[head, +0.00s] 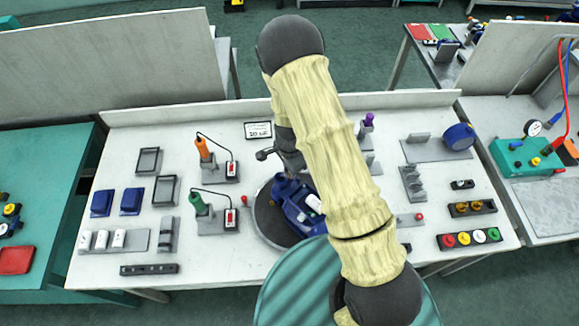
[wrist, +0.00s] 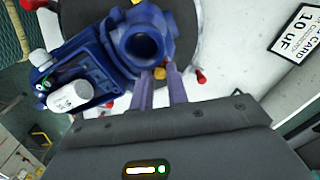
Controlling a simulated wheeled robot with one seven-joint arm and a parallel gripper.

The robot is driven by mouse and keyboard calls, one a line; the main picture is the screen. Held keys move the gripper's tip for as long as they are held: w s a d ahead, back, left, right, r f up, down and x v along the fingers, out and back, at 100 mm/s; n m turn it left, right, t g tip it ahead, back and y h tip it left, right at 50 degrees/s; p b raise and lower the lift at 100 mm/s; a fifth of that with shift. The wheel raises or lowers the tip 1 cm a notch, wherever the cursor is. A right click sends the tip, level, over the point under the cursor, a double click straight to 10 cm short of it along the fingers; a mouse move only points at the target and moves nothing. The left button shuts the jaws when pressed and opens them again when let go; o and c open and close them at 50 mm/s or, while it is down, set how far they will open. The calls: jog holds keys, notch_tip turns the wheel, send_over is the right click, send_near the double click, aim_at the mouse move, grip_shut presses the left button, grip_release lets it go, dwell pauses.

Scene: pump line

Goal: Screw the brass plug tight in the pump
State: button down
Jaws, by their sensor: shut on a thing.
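The blue pump (head: 292,202) sits on the round dark turntable (head: 262,228) at the middle of the bench. In the wrist view the pump body (wrist: 118,46) fills the upper left, with its round dark port facing me. My gripper (wrist: 166,74) has its two fingers at the pump's side, beside that port. They are shut on the brass plug (wrist: 159,73), of which only a small yellow part shows between the tips. I cannot tell how deep the plug sits in the pump. In the head view my arm hides the fingertips and plug.
A white capacitor (wrist: 69,96) lies in the pump's open box. A 10 uF card (head: 258,130) lies behind the turntable. Orange (head: 203,149) and green (head: 197,204) screwdrivers stand left. A rack of coloured caps (head: 470,238) and a blue reel (head: 459,136) are right.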

jog(key=shift+s, duration=0.1)
jog(key=shift+r+m+p, duration=0.1)
jog(key=shift+m+p, duration=0.4)
jog(key=shift+m, duration=1.2)
jog(key=c, duration=1.4)
grip_release()
jog(key=shift+c, duration=0.2)
jog(key=n, duration=0.3)
jog(key=shift+b, duration=0.3)
jog(key=shift+n, duration=0.4)
